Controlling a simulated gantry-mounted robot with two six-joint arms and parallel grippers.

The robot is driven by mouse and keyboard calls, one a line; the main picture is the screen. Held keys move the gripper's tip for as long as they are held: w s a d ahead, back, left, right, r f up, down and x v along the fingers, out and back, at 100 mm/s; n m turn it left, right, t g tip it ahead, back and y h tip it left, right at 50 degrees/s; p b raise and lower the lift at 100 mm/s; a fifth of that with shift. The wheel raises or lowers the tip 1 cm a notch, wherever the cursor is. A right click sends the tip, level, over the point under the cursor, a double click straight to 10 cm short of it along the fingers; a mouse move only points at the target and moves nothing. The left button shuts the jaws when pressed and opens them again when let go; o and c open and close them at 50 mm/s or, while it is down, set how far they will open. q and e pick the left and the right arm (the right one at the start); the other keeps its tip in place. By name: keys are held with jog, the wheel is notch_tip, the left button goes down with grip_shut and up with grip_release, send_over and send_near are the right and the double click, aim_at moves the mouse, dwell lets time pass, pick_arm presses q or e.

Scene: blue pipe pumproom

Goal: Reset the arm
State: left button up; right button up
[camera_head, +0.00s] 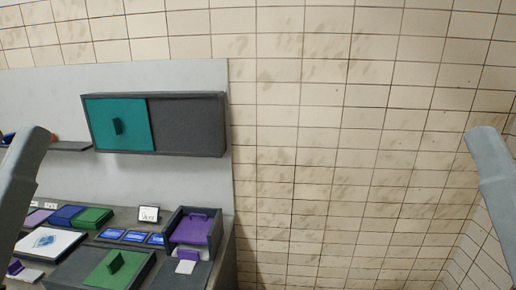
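A grey link of my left arm (22,180) stands at the left edge of the head view, rising from below. A grey link of my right arm (490,185) stands at the right edge, tilted slightly to the left at its top. Neither gripper shows in the picture, so I cannot see their fingers or whether they hold anything. Neither arm link shows an object attached to it.
A wall cabinet (188,126) with a teal door (119,124) hangs on a grey panel (160,82). Below, a workbench bears a box with a purple lid (191,229), a green panel (111,268), several blue screens and coloured blocks. Bare tiled wall (340,150) fills the middle and right.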

notch_tip(320, 180, up, 22)
jog(key=p, duration=1.8)
jog(key=shift+f, duration=0.15)
notch_tip(320, 180, down, 54)
jog(key=b, duration=5.3)
jog(key=shift+r+b, duration=0.25)
jog(key=shift+b, duration=0.05)
jog(key=shift+w+a, duration=0.1)
